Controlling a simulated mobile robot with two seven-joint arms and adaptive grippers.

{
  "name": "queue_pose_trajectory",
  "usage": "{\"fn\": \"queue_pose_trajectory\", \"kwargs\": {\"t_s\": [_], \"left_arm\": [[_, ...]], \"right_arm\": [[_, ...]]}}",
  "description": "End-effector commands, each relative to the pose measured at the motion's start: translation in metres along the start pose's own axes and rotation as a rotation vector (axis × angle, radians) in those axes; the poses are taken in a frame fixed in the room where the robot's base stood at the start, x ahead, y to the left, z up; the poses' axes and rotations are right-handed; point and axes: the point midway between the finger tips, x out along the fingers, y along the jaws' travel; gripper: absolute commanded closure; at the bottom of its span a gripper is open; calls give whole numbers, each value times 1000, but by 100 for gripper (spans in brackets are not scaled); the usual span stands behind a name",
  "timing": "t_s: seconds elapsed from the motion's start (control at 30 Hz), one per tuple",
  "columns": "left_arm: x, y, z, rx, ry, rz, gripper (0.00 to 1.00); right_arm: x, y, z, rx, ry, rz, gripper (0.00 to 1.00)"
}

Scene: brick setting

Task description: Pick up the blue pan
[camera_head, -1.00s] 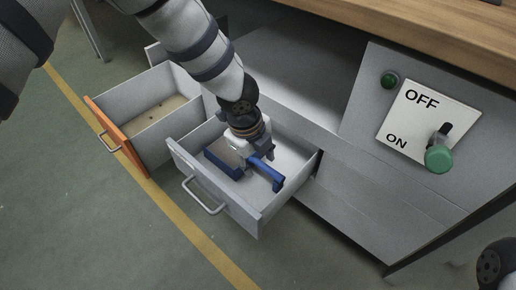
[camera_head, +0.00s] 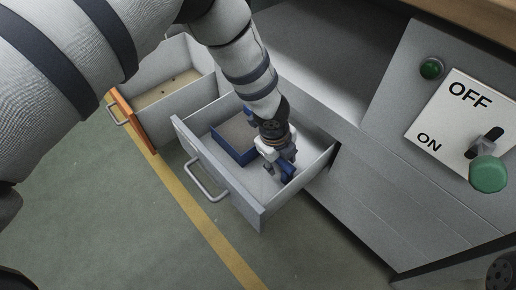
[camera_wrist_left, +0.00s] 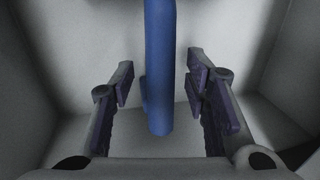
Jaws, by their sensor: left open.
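The blue pan (camera_head: 226,150) lies in the open grey drawer (camera_head: 222,176), a square body with a grey inside. Its blue handle (camera_wrist_left: 158,70) runs upright through the middle of the left wrist view. My left gripper (camera_head: 281,166) points down into the drawer at the handle and hides part of it in the head view. In the left wrist view, the open fingers of my left gripper (camera_wrist_left: 160,82) stand on either side of the handle, with gaps visible. My right gripper is not in view.
The drawer's walls stand close around my left gripper. An open drawer with an orange front (camera_head: 130,120) is to the left. A panel with an OFF/ON switch (camera_head: 462,125) and a green button (camera_head: 432,68) is at the right. The green floor in front is clear.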

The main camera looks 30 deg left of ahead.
Motion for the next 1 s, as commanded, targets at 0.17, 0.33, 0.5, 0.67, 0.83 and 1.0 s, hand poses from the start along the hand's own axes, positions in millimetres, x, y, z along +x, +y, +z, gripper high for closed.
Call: {"fn": "queue_pose_trajectory", "kwargs": {"t_s": [0.17,0.33,0.5,0.67,0.83,1.0], "left_arm": [[-2,-1,0,0,-1,-2,62],[-2,-1,0,0,-1,-2,100],[-2,-1,0,0,-1,-2,100],[-5,-2,0,-1,-1,-3,100],[-42,-10,1,-2,-2,-7,100],[-83,-18,0,-2,-1,-5,100]], "right_arm": [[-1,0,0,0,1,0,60],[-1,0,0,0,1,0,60],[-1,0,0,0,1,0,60],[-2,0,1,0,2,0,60],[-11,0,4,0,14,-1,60],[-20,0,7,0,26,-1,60]]}}
